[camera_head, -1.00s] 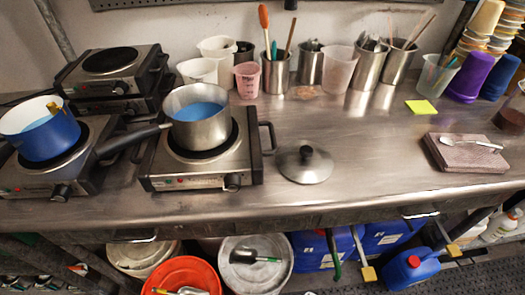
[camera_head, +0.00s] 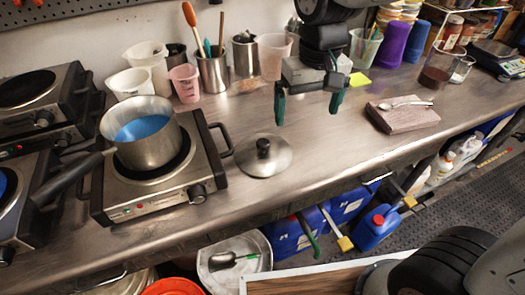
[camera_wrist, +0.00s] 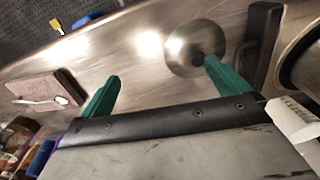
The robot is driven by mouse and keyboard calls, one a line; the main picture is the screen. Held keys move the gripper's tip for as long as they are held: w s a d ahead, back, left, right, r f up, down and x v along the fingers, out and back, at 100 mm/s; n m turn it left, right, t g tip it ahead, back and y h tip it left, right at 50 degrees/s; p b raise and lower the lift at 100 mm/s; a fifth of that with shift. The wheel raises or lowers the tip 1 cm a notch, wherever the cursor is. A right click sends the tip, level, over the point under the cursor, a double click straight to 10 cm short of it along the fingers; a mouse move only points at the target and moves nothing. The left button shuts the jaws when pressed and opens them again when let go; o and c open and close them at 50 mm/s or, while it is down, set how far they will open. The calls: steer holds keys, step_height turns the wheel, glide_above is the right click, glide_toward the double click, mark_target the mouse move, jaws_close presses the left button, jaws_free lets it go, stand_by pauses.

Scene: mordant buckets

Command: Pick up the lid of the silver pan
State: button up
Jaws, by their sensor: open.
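The silver lid (camera_head: 263,156) with a black knob lies flat on the steel counter, just right of the burner. The silver pan (camera_head: 147,140) holds blue liquid and stands uncovered on the hot plate, its black handle pointing left. My gripper (camera_head: 308,112) is open and empty above the counter, to the right of and behind the lid, with green fingers pointing down. In the wrist view, the lid (camera_wrist: 190,47) shows beyond the fingers, and one fingertip of my gripper (camera_wrist: 160,80) overlaps its edge near the knob. I see no contact.
The hot plate (camera_head: 165,170) has a black side handle close to the lid. Cups and metal tool holders (camera_head: 213,70) line the back. Counter in front of the lid is clear.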

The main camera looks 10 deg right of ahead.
steer(key=n, duration=0.1)
glide_above(264, 143)
step_height(264, 143, down, 6)
steer(key=shift+w+r, duration=0.15)
steer(key=shift+a+f, duration=0.2)
steer(key=shift+f, duration=0.1)
step_height(264, 143, down, 7)
steer(key=shift+d+f, duration=0.1)
steer(key=shift+f, duration=0.1)
steer(key=shift+d+f, duration=0.1)
steer(key=c, duration=2.1)
